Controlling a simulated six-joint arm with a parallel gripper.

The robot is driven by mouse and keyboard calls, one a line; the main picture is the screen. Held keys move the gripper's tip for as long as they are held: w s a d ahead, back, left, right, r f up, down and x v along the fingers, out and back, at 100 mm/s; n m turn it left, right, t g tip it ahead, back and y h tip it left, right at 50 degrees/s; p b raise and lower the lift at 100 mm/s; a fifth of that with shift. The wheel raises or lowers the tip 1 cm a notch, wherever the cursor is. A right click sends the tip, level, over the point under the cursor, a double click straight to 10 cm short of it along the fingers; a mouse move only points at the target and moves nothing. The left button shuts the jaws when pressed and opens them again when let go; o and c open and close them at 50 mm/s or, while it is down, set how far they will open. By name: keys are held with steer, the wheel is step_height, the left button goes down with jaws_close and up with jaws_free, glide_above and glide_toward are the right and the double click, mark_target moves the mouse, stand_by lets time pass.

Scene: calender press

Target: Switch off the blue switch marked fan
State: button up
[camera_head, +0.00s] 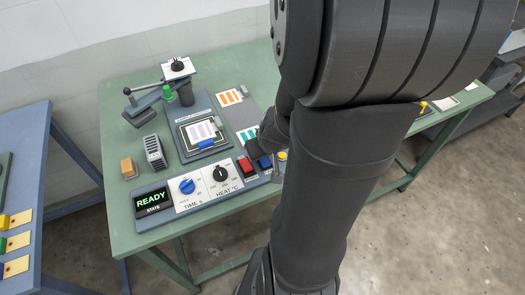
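A blue switch (265,163) sits on the front control strip of the green table, between a red switch (246,167) and a yellow button (282,155). Small labels lie in front of the switches, but their words are too small to read, so I cannot confirm which is marked fan. Whether the blue switch is on or off cannot be told. A dark end part of my arm reaches down just behind and above the blue switch. My gripper's fingers cannot be made out there, and contact with the switch cannot be told. My large arm links cover the area to the right.
The green table (118,195) holds a READY display (152,201), a blue TIME knob (187,186), a black HEAT knob (220,174) and a press (183,94) with a lever. A blue table (28,175) is farther left.

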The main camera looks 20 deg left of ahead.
stand_by(0.5)
steer(key=o, duration=1)
steer(key=shift+r, duration=0.15)
steer(key=shift+v, duration=3.65)
steer(key=shift+s+d, duration=0.1)
steer(key=shift+s, duration=0.05)
steer(key=shift+x, duration=3.85)
steer(key=shift+r, duration=0.2)
